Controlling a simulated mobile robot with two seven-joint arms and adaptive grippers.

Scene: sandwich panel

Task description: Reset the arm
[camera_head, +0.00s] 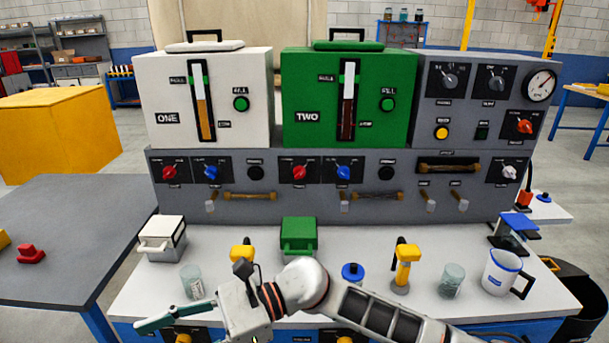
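My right arm (375,312) comes in from the lower right and reaches left across the front of the white worktop. Its white wrist (243,312) is low in the picture, left of centre. My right gripper (175,318) is at the wrist's left side, where a slim dark green part sticks out to the left. It is in front of a clear glass beaker (192,281). I cannot tell whether the fingers are open or shut, or whether they hold anything. My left arm and gripper are not in view.
The white worktop (225,268) holds a white box (161,240), a green box (298,238), a yellow-handled tool (405,264), another beaker (452,281) and a white jug (503,272). Behind stands the grey panel (325,205) with white (220,70) and green (310,62) dispensers. A grey table (80,215) is at left.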

